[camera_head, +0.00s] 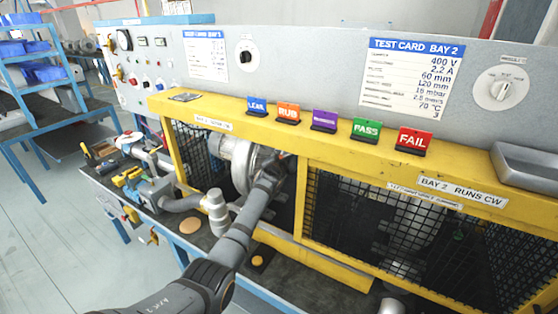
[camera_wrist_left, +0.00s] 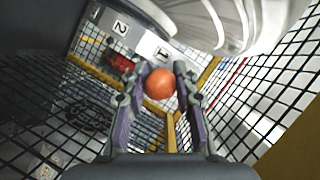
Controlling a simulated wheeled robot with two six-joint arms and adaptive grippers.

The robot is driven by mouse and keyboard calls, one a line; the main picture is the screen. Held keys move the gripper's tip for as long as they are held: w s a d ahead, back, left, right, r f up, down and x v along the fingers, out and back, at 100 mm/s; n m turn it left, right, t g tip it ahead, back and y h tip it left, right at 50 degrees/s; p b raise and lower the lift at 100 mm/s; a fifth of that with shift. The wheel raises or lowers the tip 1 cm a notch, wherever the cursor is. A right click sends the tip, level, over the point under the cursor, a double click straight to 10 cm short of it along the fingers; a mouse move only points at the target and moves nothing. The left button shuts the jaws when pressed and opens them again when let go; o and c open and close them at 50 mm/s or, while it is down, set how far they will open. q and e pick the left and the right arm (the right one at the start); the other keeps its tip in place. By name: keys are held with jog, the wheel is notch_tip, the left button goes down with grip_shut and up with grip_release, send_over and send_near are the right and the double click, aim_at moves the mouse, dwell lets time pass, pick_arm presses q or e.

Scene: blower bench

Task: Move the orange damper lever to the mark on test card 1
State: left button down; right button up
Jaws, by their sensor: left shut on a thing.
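The orange damper lever's round knob (camera_wrist_left: 160,84) shows in the left wrist view between the fingers of my left gripper (camera_wrist_left: 158,92), which is shut on it. The rest of the lever is hidden. In the head view my left arm reaches through the open front of the left bay, and my left gripper (camera_head: 280,165) is small and dark beside the pale blower housing (camera_head: 240,160). Test card 1 (camera_head: 206,55) hangs on the grey panel above; its print is too small to read. My right gripper is not in view.
Black mesh guards (camera_head: 400,235) in a yellow frame (camera_head: 330,150) stand close around the bays. Coloured tags, including a red FAIL tag (camera_head: 414,140), stand on the top rail. A grey pipe (camera_head: 180,204) and a white stepped cylinder (camera_head: 217,212) are left of my arm.

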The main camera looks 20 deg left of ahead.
pick_arm(q)
jog(key=shift+r, duration=0.1)
jog(key=c, duration=1)
grip_release()
jog(key=shift+c, duration=0.2)
jog(key=shift+o, duration=0.2)
jog(key=shift+s, duration=0.1)
jog(key=v, duration=1.2)
